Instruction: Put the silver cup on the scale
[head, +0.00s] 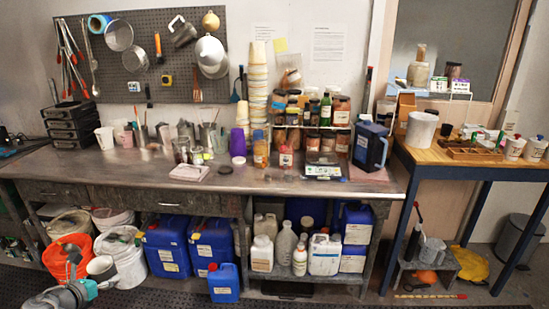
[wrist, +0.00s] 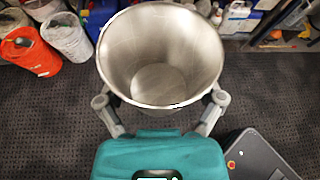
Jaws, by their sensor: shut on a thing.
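The silver cup (wrist: 160,60) fills the upper middle of the wrist view, its open mouth towards the camera, and it looks empty. My gripper (wrist: 163,102) is shut on it, with one finger on each side of its wall. In the head view the cup (head: 102,267) shows small at the lower left, in front of the white buckets, held by my gripper (head: 83,268) well below the bench top. A flat device that looks like the scale (head: 322,171) lies on the bench right of centre, near the front edge. Its pan is hard to make out.
The steel bench (head: 130,170) is crowded with jars and cups along its back. A pale tray-like block (head: 189,173) lies near its front. A blue jug (head: 370,146) stands right of the scale. Buckets, including an orange one (head: 68,257), and blue canisters (head: 167,247) stand below.

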